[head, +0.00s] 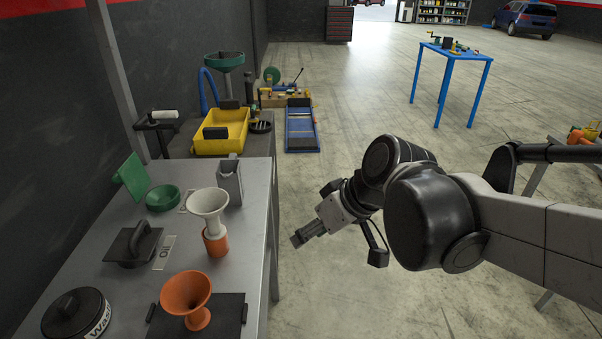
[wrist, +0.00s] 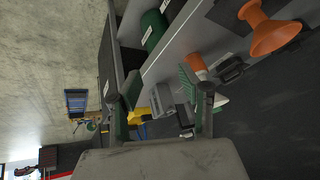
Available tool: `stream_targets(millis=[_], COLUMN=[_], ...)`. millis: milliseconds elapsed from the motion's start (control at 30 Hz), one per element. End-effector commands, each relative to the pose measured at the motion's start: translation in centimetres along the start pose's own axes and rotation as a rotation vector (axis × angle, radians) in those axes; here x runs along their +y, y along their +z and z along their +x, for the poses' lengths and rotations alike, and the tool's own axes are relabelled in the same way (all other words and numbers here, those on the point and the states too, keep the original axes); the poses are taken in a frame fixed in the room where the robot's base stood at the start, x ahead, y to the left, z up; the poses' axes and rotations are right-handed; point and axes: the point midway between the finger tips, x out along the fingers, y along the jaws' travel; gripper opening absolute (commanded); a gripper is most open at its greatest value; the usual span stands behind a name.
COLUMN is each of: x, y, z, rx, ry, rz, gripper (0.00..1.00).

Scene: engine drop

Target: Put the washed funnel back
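An orange funnel (head: 186,293) stands mouth-up on a black mat (head: 228,312) at the near end of the grey table; it also shows at the top right of the wrist view (wrist: 268,32). A cream funnel (head: 208,203) stands mouth-up over an orange holder (head: 216,243) farther back. Which of them is the washed one I cannot tell. My gripper (head: 300,238) is to the right of the table, apart from both funnels. In the wrist view its fingers (wrist: 164,98) are spread with nothing between them.
A yellow tray (head: 221,130) stands beyond.

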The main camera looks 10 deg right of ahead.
Motion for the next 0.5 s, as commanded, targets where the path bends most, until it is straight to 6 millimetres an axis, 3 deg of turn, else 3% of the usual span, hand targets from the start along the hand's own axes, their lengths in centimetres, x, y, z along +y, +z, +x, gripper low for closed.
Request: stream_targets(millis=[300,500], x=[1.8,2.7], y=[5.3,6.9], z=[-4.3,-5.9], rx=[0.031,0.077], ry=[0.290,0.388], rz=[0.226,0.300], gripper=[0.38,0.38])
